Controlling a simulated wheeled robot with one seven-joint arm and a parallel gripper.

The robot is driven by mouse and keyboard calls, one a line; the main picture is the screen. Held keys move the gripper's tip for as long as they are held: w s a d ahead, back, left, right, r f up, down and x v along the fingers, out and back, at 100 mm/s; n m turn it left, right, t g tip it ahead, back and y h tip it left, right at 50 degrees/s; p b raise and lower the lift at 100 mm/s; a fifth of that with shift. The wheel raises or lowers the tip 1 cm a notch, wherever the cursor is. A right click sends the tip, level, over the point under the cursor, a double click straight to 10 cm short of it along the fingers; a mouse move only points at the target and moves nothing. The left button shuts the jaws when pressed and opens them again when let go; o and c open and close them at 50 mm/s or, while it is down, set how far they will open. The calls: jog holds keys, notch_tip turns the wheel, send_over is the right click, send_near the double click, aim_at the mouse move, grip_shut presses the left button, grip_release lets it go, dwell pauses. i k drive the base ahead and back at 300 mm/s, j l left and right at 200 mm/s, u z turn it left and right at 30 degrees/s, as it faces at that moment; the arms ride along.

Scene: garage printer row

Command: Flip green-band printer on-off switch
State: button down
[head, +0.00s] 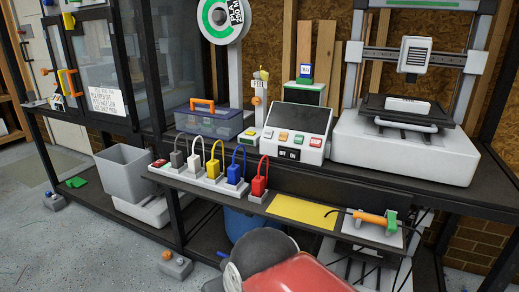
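A white open-frame printer (390,158) stands on the bench at the right, with a dark bed and a white block on it. A green strip (415,4) shows along its top bar, cut off by the picture edge. I cannot make out an on-off switch on the printer. A white control box (318,148) with several coloured buttons and a small black panel (287,154) stands left of the printer; I cannot tell whether that panel is a switch. My gripper is not in view.
A lower front shelf holds a row of coloured plugs (235,168), a yellow mat (302,212) and an orange-handled tool (371,219). A blue box (212,124) and a spool stand (235,75) are at left. A red and grey rounded shape fills the bottom foreground. Floor is open at left.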

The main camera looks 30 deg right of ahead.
aim_at(293, 155)
jog(key=j+z, duration=0.55)
jog(key=z, duration=0.2)
jog(key=k, duration=0.05)
